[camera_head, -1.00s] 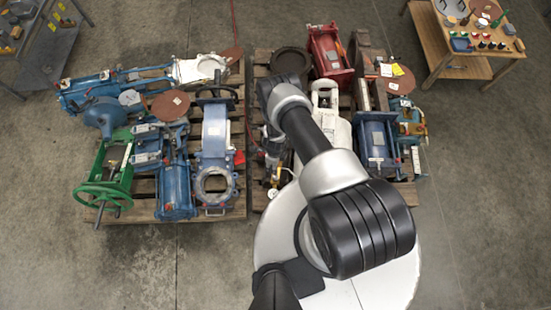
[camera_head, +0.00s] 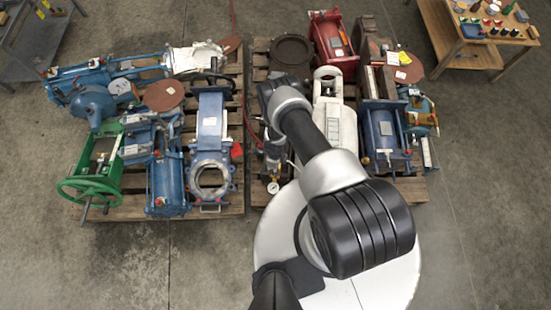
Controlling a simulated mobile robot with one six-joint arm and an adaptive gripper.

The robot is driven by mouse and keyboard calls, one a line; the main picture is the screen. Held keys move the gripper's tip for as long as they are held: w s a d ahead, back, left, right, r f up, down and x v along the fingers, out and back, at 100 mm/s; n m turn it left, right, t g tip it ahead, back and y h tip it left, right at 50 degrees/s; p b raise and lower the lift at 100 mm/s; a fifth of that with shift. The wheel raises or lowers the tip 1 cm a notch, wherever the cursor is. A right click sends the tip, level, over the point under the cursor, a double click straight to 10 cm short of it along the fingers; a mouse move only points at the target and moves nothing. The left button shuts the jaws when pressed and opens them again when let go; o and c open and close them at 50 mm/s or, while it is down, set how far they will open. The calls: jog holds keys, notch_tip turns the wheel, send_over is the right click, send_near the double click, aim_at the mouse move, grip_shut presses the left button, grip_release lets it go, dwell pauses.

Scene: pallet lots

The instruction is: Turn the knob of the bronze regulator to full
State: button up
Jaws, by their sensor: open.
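A small regulator with a white round gauge (camera_head: 273,187) is at the front edge of the right pallet, left of my arm. Only a little of its brass-coloured body (camera_head: 267,178) shows; I cannot make out its knob. My arm reaches over the right pallet and bends down at its far end. My gripper (camera_head: 273,152) is small and dark in this view, just behind the gauge and partly hidden by my arm. It is open. I cannot tell whether it touches the regulator.
The right pallet (camera_head: 262,200) also holds a white valve body (camera_head: 328,83), a red actuator (camera_head: 334,48) and a blue cylinder (camera_head: 385,135). The left pallet (camera_head: 229,206) holds blue valves and a green handwheel unit (camera_head: 92,185). A wooden table (camera_head: 453,62) stands at top right. The floor is clear around.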

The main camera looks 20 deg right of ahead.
jog(key=shift+f+b, duration=2.45)
jog(key=shift+f, duration=0.5)
jog(key=shift+c, duration=0.2)
jog(key=c, duration=1)
